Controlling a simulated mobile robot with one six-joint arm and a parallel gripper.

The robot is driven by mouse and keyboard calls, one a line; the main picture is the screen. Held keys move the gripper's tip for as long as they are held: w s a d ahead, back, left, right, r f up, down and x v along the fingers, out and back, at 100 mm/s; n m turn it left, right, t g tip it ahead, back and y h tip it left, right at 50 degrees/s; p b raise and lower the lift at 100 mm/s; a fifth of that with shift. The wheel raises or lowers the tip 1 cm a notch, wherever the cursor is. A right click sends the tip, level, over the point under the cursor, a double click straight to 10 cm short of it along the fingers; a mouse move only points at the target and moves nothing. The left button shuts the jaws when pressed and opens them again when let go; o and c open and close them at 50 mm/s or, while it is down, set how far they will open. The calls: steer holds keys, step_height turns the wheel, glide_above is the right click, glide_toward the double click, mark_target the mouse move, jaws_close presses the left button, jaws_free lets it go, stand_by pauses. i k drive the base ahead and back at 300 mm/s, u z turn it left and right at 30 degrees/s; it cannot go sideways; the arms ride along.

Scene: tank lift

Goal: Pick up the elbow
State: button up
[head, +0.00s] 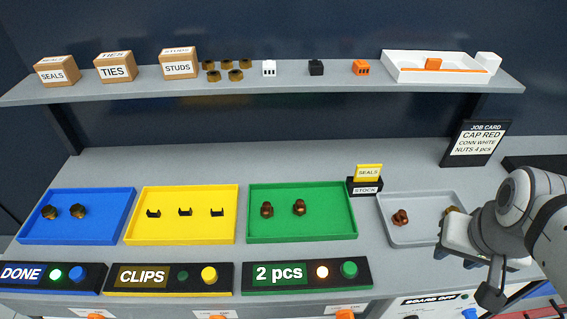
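A small copper-brown fitting that looks like an elbow (400,217) lies in the grey tray (420,240) at the right of the bench. Two similar copper-brown fittings, a left one (266,209) and a right one (299,207), stand in the green tray (335,233). My gripper (466,258) is at the right, over the front right part of the grey tray and apart from the copper fitting there. One dark finger points down; the other is not clear, so its opening cannot be told. A brass-coloured piece (452,210) shows beside it, partly hidden by my arm.
A blue tray (123,232) and a yellow tray (186,238) stand to the left. Button panels line the front. The shelf above holds boxes and a white bin (400,61).

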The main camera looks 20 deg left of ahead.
mark_target(267, 210)
steer(key=u, duration=1.55)
steer(key=k, duration=0.75)
steer(key=u, duration=0.05)
steer(key=i, duration=0.65)
steer(key=u, duration=0.4)
